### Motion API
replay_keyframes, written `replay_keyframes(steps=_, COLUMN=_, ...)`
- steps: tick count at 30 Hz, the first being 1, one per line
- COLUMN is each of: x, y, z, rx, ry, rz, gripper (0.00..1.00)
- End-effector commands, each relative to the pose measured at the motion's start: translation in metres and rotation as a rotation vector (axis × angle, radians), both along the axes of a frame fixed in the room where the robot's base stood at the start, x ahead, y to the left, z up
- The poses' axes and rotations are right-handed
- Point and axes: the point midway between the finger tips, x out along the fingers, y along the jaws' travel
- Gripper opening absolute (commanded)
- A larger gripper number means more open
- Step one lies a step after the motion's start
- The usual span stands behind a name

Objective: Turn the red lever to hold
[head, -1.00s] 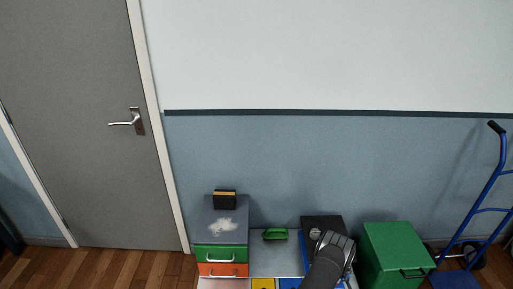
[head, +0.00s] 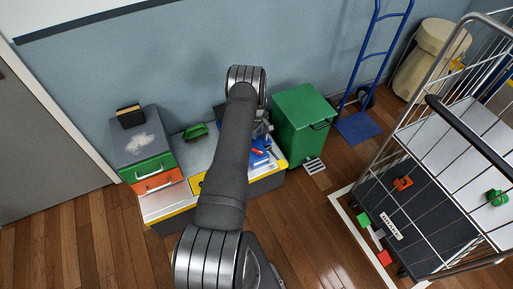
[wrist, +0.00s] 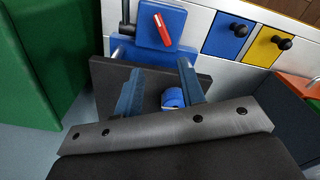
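The red lever (wrist: 162,30) sits on a blue block (wrist: 148,40) at the top of the wrist view. It also shows in the head view (head: 258,152), just right of my arm. Its handle lies slanted across the block face. I cannot read any hold mark. My gripper (wrist: 160,66) is open, its two blue-grey fingers spread apart below the blue block in the wrist view. The lever lies beyond the fingertips, not between them. A blue round part (wrist: 172,97) on a dark panel shows between the fingers. In the head view my arm hides most of the gripper.
A green bin (head: 300,122) stands close to the right of the lever. Blue (wrist: 227,35) and yellow (wrist: 268,48) panels with black knobs adjoin it. A drawer unit (head: 150,165) stands left, a green object (head: 195,131) behind. A wire cart (head: 430,170) stands right.

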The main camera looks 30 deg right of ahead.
Motion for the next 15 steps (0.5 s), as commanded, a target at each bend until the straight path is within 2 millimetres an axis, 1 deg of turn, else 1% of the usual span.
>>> replay_keyframes(steps=1, x=-0.001, y=0.001, z=0.014, rx=-0.001, ry=0.0, rz=0.041, gripper=0.36)
replay_keyframes(steps=3, x=-0.003, y=0.002, z=0.026, rx=0.0, ry=0.0, rz=0.093, gripper=0.36)
replay_keyframes(steps=7, x=-0.006, y=0.004, z=0.037, rx=0.0, ry=0.001, rz=0.145, gripper=0.36)
replay_keyframes(steps=11, x=-0.007, y=0.004, z=0.032, rx=0.002, ry=0.002, rz=0.154, gripper=0.36)
replay_keyframes(steps=15, x=-0.007, y=0.005, z=0.013, rx=0.003, ry=0.004, rz=0.153, gripper=0.36)
